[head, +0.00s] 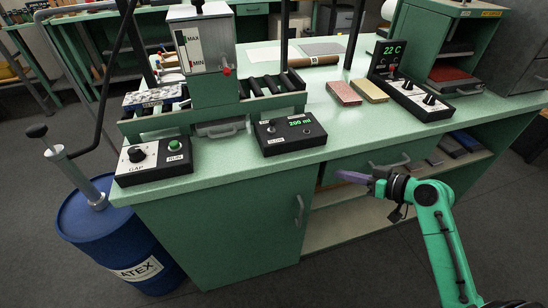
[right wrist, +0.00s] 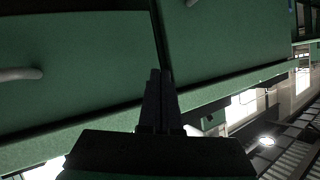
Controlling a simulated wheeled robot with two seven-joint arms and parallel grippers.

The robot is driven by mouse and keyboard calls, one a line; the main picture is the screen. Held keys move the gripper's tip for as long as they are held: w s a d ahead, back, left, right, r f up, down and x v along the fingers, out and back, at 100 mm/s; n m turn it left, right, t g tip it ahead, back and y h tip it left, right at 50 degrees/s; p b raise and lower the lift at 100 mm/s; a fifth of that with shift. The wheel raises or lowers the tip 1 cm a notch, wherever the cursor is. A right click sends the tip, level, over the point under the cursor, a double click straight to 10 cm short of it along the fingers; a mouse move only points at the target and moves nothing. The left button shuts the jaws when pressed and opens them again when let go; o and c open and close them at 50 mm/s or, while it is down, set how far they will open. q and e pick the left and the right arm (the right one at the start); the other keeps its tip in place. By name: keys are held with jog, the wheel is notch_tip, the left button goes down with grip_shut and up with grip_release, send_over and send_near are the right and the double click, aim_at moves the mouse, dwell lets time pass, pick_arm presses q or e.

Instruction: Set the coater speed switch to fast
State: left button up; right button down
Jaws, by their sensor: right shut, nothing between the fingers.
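A black control box (head: 290,147) with a green display reading about 200 sits at the counter's front edge, below the roller coater (head: 214,85). A small switch (head: 271,128) shows on its left part, with small labels too blurred to read surely; I cannot tell its setting. My right gripper (head: 350,177) is in front of the counter, below the top's edge, to the right of and lower than the box, touching nothing that I can see. Its fingers are together and empty in the right wrist view (right wrist: 158,98). My left gripper is not in view.
A gap control box (head: 153,163) with a knob and green button stands at the left corner. A blue latex drum (head: 118,243) with a pump is on the floor. Two blocks (head: 357,92) and a 22 C panel (head: 408,98) are further right. The counter between is clear.

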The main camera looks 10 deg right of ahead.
jog(key=s+a+r+n+y+b, duration=0.1)
jog(key=s+a+r+n+y, duration=0.1)
jog(key=a+r+n, duration=0.15)
jog(key=n+y, duration=0.2)
jog(key=y, duration=0.1)
send_near(286, 139)
notch_tip(286, 139, up, 3)
jog(key=s+d, duration=0.3)
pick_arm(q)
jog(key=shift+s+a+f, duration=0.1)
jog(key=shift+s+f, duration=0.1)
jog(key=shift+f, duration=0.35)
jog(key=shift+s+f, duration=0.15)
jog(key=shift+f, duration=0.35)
pick_arm(e)
jog(key=shift+a+r+m+t, duration=0.15)
jog(key=shift+r+m+t, duration=0.1)
jog(key=shift+r+t, duration=0.15)
jog(key=p+x, duration=0.5)
jog(key=x, duration=0.8)
jog(key=shift+w, duration=0.15)
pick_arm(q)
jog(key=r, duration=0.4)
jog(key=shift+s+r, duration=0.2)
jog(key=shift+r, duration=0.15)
pick_arm(e)
jog(key=shift+w+a+f, duration=0.25)
jog(key=shift+a, duration=0.1)
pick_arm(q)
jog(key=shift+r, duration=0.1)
